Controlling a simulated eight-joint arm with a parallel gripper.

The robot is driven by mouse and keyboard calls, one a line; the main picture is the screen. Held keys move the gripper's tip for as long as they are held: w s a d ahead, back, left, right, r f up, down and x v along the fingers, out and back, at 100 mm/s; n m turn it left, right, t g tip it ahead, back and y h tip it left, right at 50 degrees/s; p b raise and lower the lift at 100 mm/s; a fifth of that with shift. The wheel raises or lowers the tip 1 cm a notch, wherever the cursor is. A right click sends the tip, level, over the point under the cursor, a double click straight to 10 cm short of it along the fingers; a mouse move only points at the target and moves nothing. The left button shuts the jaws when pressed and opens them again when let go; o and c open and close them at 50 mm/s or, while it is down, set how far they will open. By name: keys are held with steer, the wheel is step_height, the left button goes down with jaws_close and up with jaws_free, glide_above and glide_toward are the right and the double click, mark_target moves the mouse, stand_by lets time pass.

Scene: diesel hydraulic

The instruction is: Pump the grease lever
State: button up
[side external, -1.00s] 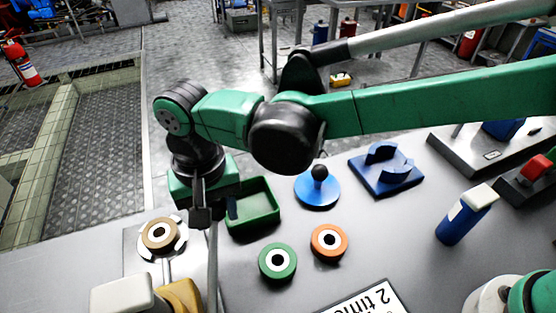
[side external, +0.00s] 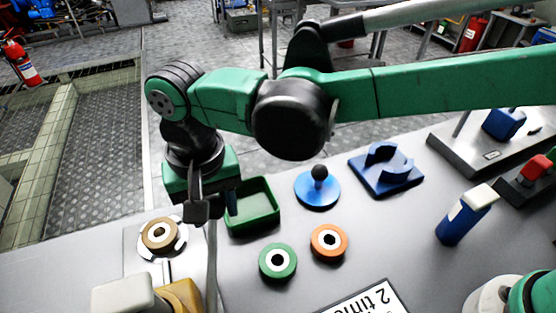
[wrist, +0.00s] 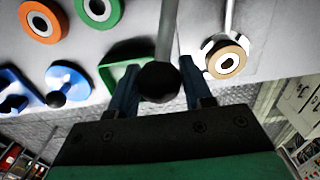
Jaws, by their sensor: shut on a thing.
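The grease lever is a thin grey rod (side external: 212,265) that rises from the pump's tan and yellow body (side external: 181,297) at the lower left of the side view. In the wrist view the rod (wrist: 168,32) runs up the picture from a round black knob (wrist: 160,84). In the wrist view the fingers of my gripper (wrist: 160,76) are shut on the knob, one on each side.
A brown ring (side external: 160,236) lies on a holder left of the lever. A green tray (side external: 275,222) stands close to the right of my gripper. Green (side external: 278,262) and orange (side external: 329,242) rings, a blue knobbed disc (side external: 317,193) and a blue cradle (side external: 386,172) are farther right.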

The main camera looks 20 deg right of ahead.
steer(key=shift+s+r, duration=0.15)
steer(key=shift+r, duration=0.1)
steer(key=shift+s+r, duration=0.65)
steer(key=shift+r, duration=0.15)
steer(key=o, duration=1.1)
steer(key=shift+o, duration=0.2)
